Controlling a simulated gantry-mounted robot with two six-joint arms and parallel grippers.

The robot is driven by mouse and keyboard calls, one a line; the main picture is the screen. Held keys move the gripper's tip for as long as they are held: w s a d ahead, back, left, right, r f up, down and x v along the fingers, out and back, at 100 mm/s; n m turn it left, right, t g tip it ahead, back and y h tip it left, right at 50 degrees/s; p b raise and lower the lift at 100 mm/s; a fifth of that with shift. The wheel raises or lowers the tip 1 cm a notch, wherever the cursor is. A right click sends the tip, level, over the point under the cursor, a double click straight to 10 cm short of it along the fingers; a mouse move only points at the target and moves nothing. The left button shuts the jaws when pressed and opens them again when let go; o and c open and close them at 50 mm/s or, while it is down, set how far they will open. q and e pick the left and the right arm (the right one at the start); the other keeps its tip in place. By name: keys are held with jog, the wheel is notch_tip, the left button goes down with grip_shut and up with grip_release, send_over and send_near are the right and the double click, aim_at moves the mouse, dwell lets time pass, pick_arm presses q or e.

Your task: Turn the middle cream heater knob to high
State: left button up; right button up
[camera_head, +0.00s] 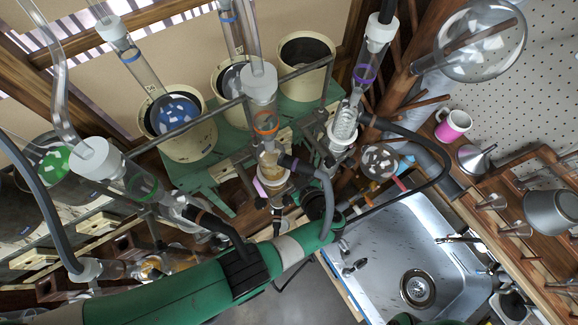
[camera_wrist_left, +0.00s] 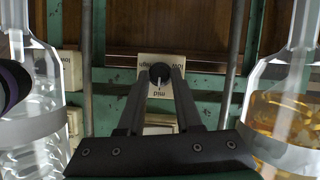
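In the left wrist view, a black heater knob (camera_wrist_left: 160,72) with a white pointer sits on a cream plate (camera_wrist_left: 159,91). The pointer faces down, towards the "mid" marking; "low" and "high" markings show beside the knob. My left gripper (camera_wrist_left: 160,76) has its two dark fingers apart, with one tip on each side of the knob. Whether the tips touch it is unclear. In the head view my left arm reaches in from the lower left to the green stand (camera_head: 205,172); its fingers and the knob are hidden there.
In the wrist view, a clear glass vessel (camera_wrist_left: 38,140) stands close on the left and a flask with amber liquid (camera_wrist_left: 285,120) on the right. In the head view, glass tubes and cream heaters (camera_head: 305,58) crowd the stand. A sink (camera_head: 385,245) lies right.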

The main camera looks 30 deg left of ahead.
pick_arm(q)
grip_shut()
jog(key=m+g+b, duration=0.1)
jog(key=b, duration=0.1)
jog(key=m+b, duration=0.2)
jog(key=shift+w+d+g+y+b, duration=0.1)
jog(key=shift+w+g+y+b, duration=0.05)
jog(key=shift+g+y+b, duration=0.2)
jog(key=o, duration=0.9)
grip_release()
jog(key=shift+c, duration=0.2)
